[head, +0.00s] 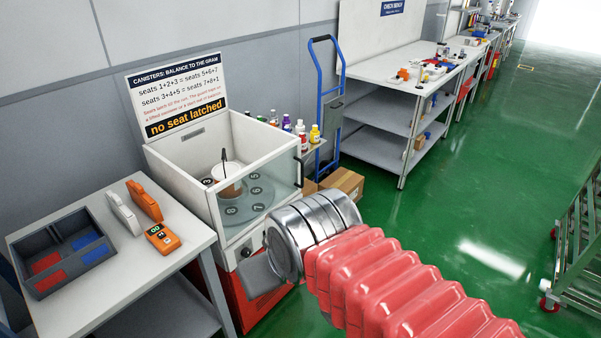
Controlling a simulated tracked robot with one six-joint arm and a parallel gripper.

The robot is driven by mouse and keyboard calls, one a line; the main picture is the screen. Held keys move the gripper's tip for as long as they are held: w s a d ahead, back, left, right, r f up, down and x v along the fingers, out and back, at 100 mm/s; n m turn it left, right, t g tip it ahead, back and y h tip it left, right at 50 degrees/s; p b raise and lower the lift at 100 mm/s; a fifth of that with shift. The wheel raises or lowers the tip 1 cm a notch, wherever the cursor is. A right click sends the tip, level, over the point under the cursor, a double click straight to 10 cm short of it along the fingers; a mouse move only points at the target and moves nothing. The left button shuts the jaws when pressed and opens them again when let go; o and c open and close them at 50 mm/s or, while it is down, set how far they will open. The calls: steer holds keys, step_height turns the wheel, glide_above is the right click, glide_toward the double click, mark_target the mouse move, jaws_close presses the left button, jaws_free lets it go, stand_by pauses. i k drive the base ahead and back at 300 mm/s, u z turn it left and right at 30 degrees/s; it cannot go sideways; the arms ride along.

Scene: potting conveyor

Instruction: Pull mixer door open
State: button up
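The mixer (167,158) is a white box left of centre, with an open top and a sign reading "no seat latched" above it. Its door (283,187) appears to be the clear front panel, which looks closed. A dark upright handle (299,172) is at the door's right edge. Through the panel I see a round plate with numbered seats and a brown-and-white piece with a black stick. My gripper (258,277) shows as a grey block beyond my silver wrist, low in front of the mixer and below the handle. Its fingers are mostly hidden, and no grasp shows.
A table (120,272) at left carries a divided grey tray (40,284) and orange and white devices. Bottles (314,134), a blue hand truck (320,100) and cardboard boxes (345,182) stand right of the mixer. A workbench (385,72) lies behind.

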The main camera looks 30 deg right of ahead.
mark_target(299, 164)
steer(key=u, duration=0.05)
steer(key=i, duration=0.95)
steer(key=z, duration=0.05)
